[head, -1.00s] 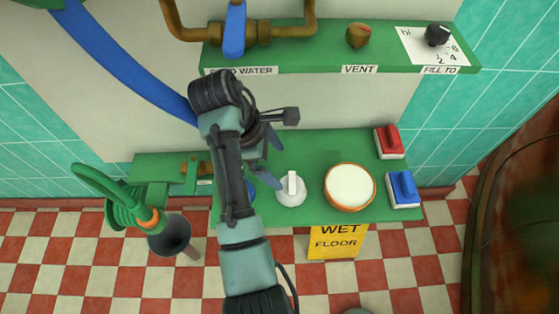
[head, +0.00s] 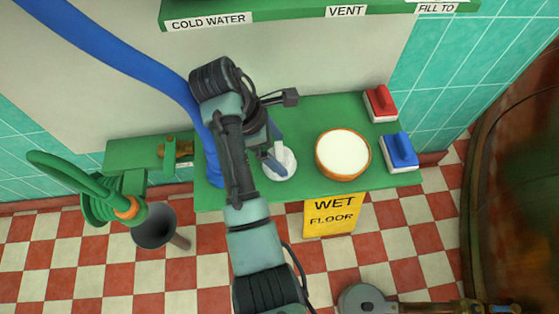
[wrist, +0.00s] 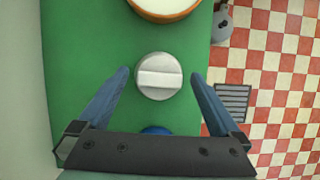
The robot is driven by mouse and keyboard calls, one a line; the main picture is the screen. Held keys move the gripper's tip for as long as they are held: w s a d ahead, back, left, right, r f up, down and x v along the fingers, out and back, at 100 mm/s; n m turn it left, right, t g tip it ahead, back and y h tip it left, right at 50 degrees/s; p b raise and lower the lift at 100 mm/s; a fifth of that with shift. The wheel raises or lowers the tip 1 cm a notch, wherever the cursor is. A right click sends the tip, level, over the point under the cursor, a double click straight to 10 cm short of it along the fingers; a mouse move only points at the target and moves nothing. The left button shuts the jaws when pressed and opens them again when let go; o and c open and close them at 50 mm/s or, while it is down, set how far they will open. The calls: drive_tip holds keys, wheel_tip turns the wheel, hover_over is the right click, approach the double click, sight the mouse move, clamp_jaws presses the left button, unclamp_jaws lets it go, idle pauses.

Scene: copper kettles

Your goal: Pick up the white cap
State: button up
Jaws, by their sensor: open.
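The white cap (wrist: 159,77) is a round disc with a raised bar across its top, and it sits on the green shelf (wrist: 70,40). In the head view the cap (head: 284,168) is partly covered by my gripper (head: 273,158). In the wrist view my gripper (wrist: 160,90) is open and empty, with one blue finger on each side of the cap. The fingers appear apart from the cap, with green showing between. I cannot tell their exact height above it.
A wooden bowl with white content (head: 343,156) stands right of the cap. A red-topped block (head: 381,103) and a blue-topped block (head: 399,150) are at the right end. A blue hose (head: 110,60) runs behind my arm. A yellow sign (head: 331,215) hangs at the shelf front.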

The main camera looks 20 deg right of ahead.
sight(285, 157)
drive_tip(key=b+x, duration=0.1)
drive_tip(key=x, duration=0.3)
drive_tip(key=shift+f+b, duration=0.25)
drive_tip(key=shift+b, duration=0.15)
drive_tip(key=shift+r, duration=0.1)
drive_tip(key=c, duration=0.9)
drive_tip(key=shift+r, duration=0.1)
wheel_tip(285, 157, up, 10)
drive_tip(key=p, duration=0.6)
